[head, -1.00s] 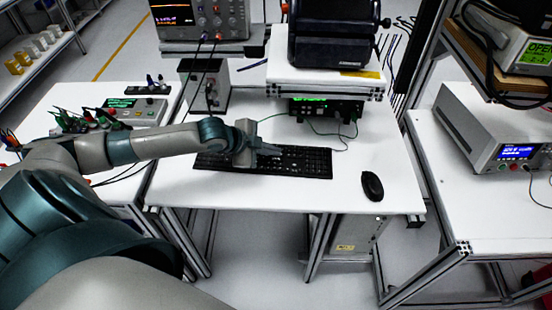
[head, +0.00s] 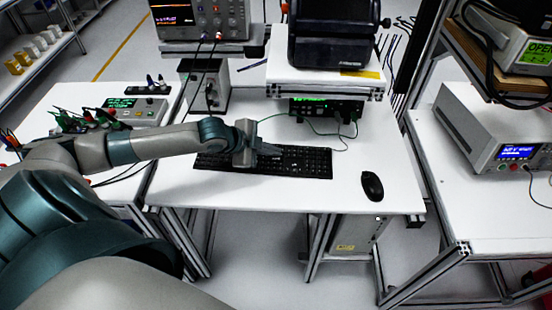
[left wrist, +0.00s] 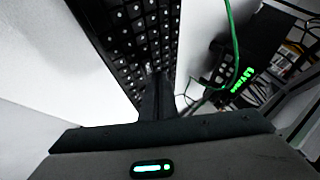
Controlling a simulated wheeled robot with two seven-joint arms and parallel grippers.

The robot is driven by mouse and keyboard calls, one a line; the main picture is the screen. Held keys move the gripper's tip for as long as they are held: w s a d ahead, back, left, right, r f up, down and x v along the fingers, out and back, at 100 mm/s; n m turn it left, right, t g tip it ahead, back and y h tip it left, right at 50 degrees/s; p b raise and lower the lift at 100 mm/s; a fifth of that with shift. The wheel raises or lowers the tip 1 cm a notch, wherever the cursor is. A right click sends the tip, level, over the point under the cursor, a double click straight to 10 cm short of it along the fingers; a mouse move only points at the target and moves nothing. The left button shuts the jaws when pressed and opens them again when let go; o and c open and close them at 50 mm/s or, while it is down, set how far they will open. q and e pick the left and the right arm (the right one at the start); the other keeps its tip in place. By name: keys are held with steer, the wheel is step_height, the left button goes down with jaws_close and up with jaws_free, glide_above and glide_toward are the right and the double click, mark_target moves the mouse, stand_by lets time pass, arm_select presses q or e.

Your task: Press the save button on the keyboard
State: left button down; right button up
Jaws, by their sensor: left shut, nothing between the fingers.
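A black keyboard (head: 305,162) lies on the white table. It also shows in the left wrist view (left wrist: 128,35), running up from the fingertips. My left gripper (head: 275,151) reaches in from the left over the middle of the keyboard, shut and empty. In the left wrist view the closed fingers (left wrist: 156,85) point at the keys. I cannot tell whether the tips touch a key. The save button cannot be picked out, as the key labels are too small to read. My right gripper is not in view.
A black mouse (head: 372,186) lies right of the keyboard. Behind it stands a device with a green display (head: 322,107) and a thin green cable (left wrist: 231,45). An oscilloscope (head: 200,19) stands at the back left. The table front (head: 290,195) is clear.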

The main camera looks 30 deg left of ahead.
mark_target(272, 161)
arm_select(q)
steer(key=shift+f, duration=0.85)
stand_by(1.3)
steer(key=shift+r, duration=0.15)
steer(key=shift+r+p, duration=0.7)
steer(key=shift+p, duration=0.2)
steer(key=shift+r, duration=0.1)
step_height(272, 161, up, 5)
steer(key=p, duration=0.5)
stand_by(0.7)
